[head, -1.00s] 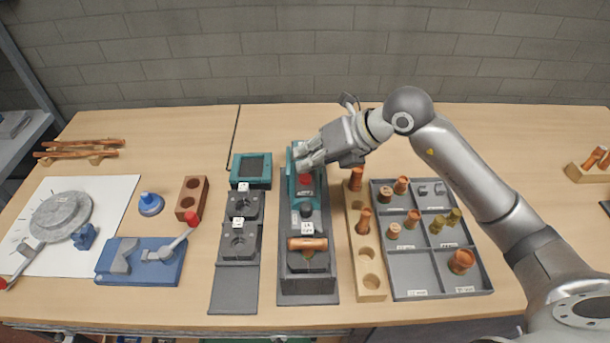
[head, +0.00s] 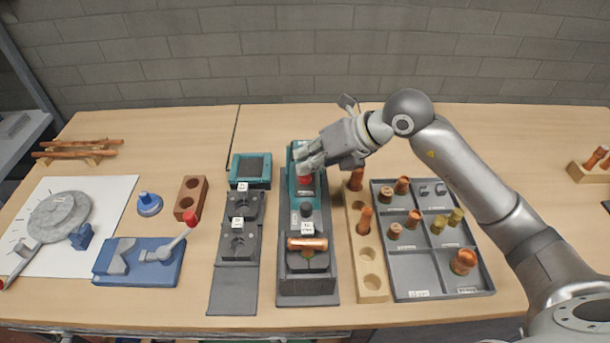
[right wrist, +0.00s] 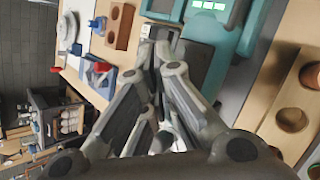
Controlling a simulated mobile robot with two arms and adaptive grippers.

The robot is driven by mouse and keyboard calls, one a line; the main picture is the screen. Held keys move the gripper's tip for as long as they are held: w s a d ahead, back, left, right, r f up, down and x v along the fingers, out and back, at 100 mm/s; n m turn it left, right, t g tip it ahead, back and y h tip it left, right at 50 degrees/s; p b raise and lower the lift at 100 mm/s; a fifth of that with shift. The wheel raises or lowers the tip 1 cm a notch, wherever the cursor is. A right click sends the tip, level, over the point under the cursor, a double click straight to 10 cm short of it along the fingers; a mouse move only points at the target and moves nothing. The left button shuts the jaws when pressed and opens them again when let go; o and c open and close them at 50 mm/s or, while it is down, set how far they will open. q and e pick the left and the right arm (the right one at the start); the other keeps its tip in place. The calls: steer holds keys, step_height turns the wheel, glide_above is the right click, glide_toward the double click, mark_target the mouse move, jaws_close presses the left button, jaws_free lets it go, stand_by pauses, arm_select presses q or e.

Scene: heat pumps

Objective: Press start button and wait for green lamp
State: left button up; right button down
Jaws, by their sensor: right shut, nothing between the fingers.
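A teal and dark grey press station (head: 318,215) stands mid-bench. A red button (head: 305,181) is on its teal upper part, and a copper piece (head: 307,243) lies across its front fixture. My right gripper (head: 302,163) is shut and empty, with its fingertips just above and behind the red button; I cannot tell whether they touch it. In the right wrist view the shut fingers (right wrist: 158,55) are beside the teal housing (right wrist: 233,38), which shows a bright green lit panel (right wrist: 208,5) at the top edge. My left gripper is not in view.
A wooden block with holes (head: 369,262) and a grey compartment tray (head: 412,268) stand close on the right. The back of the bench is mostly clear.

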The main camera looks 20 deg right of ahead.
steer(key=shift+f+b, duration=0.4)
steer(key=shift+f, duration=0.1)
steer(key=shift+r, duration=0.1)
stand_by(0.5)
steer(key=shift+r+p, duration=0.55)
steer(key=shift+r, duration=0.25)
steer(key=shift+r+p, duration=1.75)
steer(key=shift+r, duration=0.8)
steer(key=shift+f, duration=0.1)
